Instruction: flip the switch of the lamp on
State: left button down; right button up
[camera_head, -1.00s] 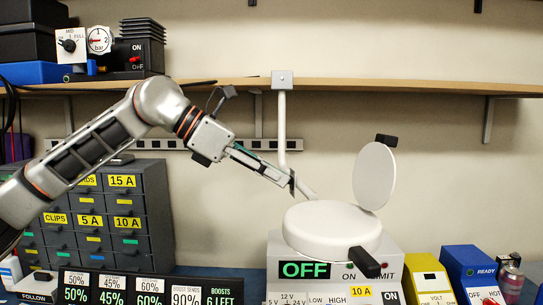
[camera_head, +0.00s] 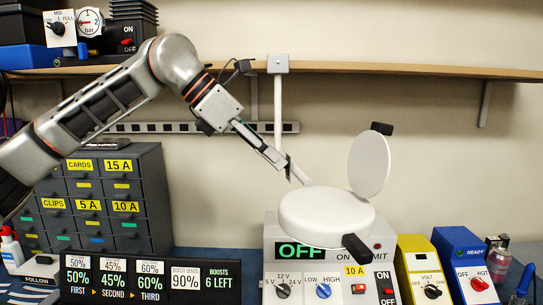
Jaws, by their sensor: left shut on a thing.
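The white lamp hangs by a pole (camera_head: 278,110) from a bracket on the shelf. Its round white head (camera_head: 322,212) sits above the control box, with a black tab (camera_head: 356,249) at its front. A white disc (camera_head: 369,165) with a black knob stands tilted up at its right. No lamp switch can be made out for certain. My left gripper (camera_head: 289,168) comes down from the upper left, its fingers shut at the lamp's lower arm, just above the head. The exact contact is hidden. My right gripper is not in view.
A control box (camera_head: 271,272) with a green OFF display, knobs and a red switch (camera_head: 386,290) stands under the lamp. Yellow (camera_head: 418,265) and blue (camera_head: 462,250) boxes stand right. Grey drawers (camera_head: 155,195) and a black display stand left. A wooden shelf (camera_head: 400,68) crosses above.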

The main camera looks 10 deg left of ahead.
pick_arm(q)
jog(key=c, duration=2.1)
grip_release()
jog(key=v, duration=1.2)
